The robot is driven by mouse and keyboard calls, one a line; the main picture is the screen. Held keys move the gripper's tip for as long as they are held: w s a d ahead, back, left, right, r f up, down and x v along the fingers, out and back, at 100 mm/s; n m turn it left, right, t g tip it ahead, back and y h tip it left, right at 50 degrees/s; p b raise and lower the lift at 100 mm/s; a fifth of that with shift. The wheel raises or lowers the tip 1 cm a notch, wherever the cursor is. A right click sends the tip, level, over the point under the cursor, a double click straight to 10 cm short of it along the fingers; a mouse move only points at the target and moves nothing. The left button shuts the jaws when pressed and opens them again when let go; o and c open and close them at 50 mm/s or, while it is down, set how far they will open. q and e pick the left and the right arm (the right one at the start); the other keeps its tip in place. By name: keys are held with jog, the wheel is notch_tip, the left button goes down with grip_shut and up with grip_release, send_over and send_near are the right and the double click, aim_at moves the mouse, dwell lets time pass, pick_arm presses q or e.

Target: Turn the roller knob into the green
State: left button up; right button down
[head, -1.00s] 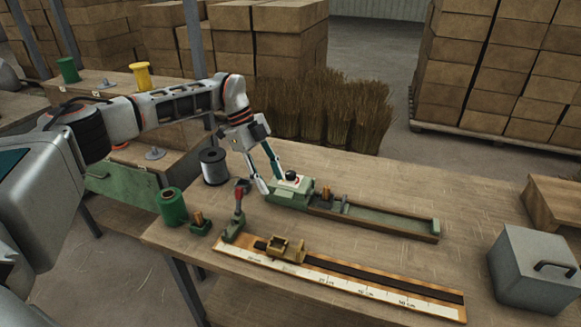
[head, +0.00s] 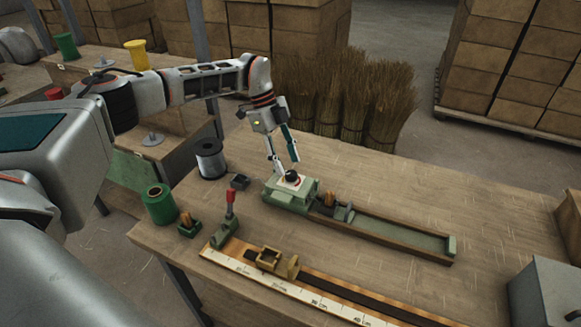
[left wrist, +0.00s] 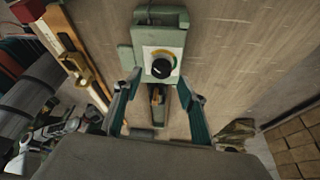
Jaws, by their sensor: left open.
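The roller knob (head: 291,177) is black and round, on a white dial plate on the green winding device (head: 290,197). In the left wrist view the knob (left wrist: 161,68) sits ahead of the fingers, with a coloured arc partly around it. Its pointer and the green part of the arc are too small to read surely. My left gripper (head: 285,168) is just above the knob, pointing down. In the left wrist view its fingers (left wrist: 159,82) are open and spread on either side, with nothing between the tips. My right gripper is not in view.
The device's long tray (head: 400,236) runs right. Nearer stand a ruler board (head: 325,301) with a brass slider (head: 272,262), a red-handled clamp (head: 229,215), and a green spool (head: 159,203). A wire spool (head: 210,159) stands behind. A grey metal box (head: 545,292) is at right.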

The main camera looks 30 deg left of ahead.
aim_at(291, 173)
pick_arm(q)
jog(key=shift+x, duration=1.6)
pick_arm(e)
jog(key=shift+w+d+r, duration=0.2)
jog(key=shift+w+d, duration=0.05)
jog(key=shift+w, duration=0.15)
pick_arm(q)
jog(key=c, duration=1.1)
